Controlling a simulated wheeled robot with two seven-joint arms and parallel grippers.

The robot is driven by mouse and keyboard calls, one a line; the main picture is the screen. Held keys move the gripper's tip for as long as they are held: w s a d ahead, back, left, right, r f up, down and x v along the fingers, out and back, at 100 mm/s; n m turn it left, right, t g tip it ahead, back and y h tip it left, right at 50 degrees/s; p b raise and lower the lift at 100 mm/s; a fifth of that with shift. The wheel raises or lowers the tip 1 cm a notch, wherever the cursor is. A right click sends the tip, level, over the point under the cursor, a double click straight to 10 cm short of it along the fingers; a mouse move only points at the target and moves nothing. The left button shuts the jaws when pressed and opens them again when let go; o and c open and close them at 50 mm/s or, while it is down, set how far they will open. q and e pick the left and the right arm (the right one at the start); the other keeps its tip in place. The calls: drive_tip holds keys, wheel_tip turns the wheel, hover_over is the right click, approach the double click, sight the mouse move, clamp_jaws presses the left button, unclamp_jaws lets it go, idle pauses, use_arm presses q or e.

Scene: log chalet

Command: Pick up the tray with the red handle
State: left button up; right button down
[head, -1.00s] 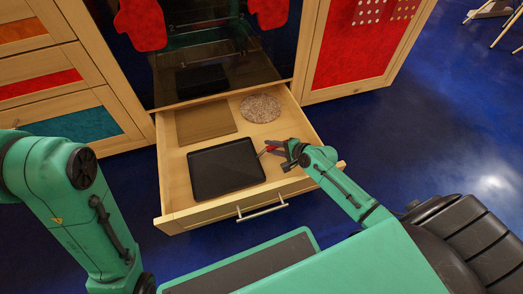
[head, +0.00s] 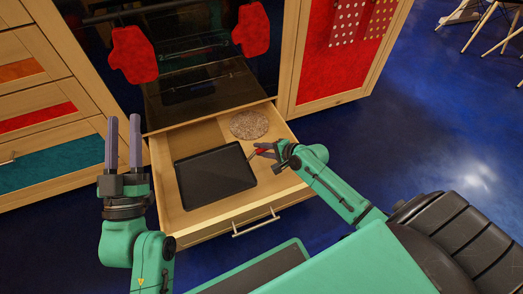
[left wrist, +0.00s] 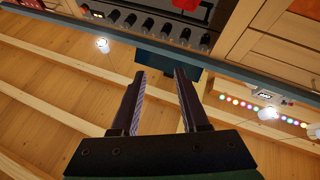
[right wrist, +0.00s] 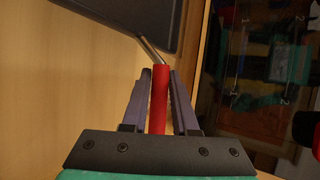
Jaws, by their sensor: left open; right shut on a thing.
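The tray is black and rectangular (head: 214,177), with a red handle (head: 262,152) at its right side. In the head view it appears to be over the open wooden drawer, slightly askew; whether it touches the drawer floor is unclear. My right gripper (head: 268,149) is shut on the red handle. In the right wrist view the handle (right wrist: 160,95) stands between the fingers, and a metal rod joins it to the dark tray (right wrist: 135,15). My left gripper (head: 123,142) is open and empty, left of the drawer, fingers pointing up in the picture.
The drawer (head: 235,216) stands pulled out below a dark oven front. A round speckled mat (head: 249,125) and a wooden board (head: 207,134), partly hidden by the tray, lie in it. Red mitts (head: 134,55) hang above.

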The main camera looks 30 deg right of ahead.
use_arm(q)
wheel_tip(320, 180, down, 15)
drive_tip(key=s+d+n+g+y+p, duration=0.1)
drive_tip(key=s+d+g, duration=0.15)
drive_tip(key=g, duration=0.25)
use_arm(e)
wheel_tip(320, 180, up, 3)
drive_tip(key=shift+f, duration=0.15)
wheel_tip(320, 180, up, 3)
drive_tip(key=shift+f+p, duration=0.2)
drive_tip(key=shift+p, duration=0.8)
wheel_tip(320, 180, up, 6)
drive_tip(key=p, duration=0.3)
drive_tip(key=shift+f, duration=0.15)
use_arm(q)
drive_tip(key=s+f+g+y, duration=0.1)
drive_tip(key=s+f+g, duration=0.5)
drive_tip(key=s+f, duration=0.4)
drive_tip(key=shift+s+f, duration=0.15)
drive_tip(key=shift+f, duration=0.1)
